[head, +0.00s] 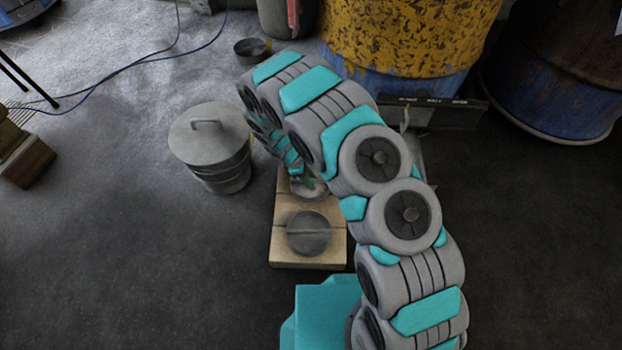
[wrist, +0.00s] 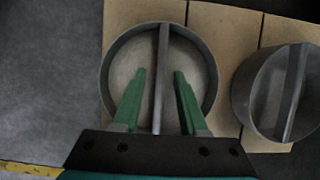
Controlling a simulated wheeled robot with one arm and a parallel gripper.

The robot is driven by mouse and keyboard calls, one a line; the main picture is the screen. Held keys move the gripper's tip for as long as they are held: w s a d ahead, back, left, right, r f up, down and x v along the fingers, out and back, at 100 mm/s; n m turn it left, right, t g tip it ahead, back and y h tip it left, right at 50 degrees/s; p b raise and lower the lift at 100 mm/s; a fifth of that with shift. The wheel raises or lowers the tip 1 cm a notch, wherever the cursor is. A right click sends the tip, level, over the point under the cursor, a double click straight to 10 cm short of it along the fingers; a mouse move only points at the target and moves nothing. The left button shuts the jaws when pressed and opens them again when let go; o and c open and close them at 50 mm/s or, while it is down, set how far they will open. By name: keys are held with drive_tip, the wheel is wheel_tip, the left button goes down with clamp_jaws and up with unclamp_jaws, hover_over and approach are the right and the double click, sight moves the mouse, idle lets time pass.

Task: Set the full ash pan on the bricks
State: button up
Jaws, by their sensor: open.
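A round grey pan with pale, ash-like contents (wrist: 124,75) sits on the tan bricks (wrist: 225,28) in the wrist view. A flat bar handle runs across its top. My gripper (wrist: 163,76) is open, with one green finger on each side of that bar and clear space between. In the head view this pan (head: 311,192) is partly hidden by my arm. A second round pan (wrist: 258,95), darker inside and also with a bar, sits beside it on the bricks. In the head view it is the nearer pan (head: 309,236) on the bricks (head: 283,254).
A lidded metal bin (head: 210,145) stands left of the bricks. A yellow and blue barrel (head: 400,45) stands behind, with a dark plate (head: 455,112) at its front. A small dark bowl (head: 250,50) lies farther back.

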drive_tip(key=shift+r, duration=0.1)
drive_tip(key=v, duration=1.2)
drive_tip(key=s+d+r+m+g+y, duration=0.1)
drive_tip(key=s+d+r+m, duration=0.4)
drive_tip(key=d+r, duration=0.45)
drive_tip(key=s+d+r+m, duration=0.4)
drive_tip(key=s+d+r, duration=0.15)
drive_tip(key=r, duration=0.65)
drive_tip(key=s+d+r+m+y, duration=0.1)
drive_tip(key=s+r+m, duration=0.3)
drive_tip(key=s, duration=0.7)
drive_tip(key=s+d+r+m+y, duration=0.2)
drive_tip(key=s+d+r+m, duration=0.1)
drive_tip(key=s, duration=0.9)
drive_tip(key=shift+s+d+r+m+g+p, duration=0.15)
drive_tip(key=shift+d+r+m+g+p, duration=0.2)
drive_tip(key=shift+r+m, duration=0.45)
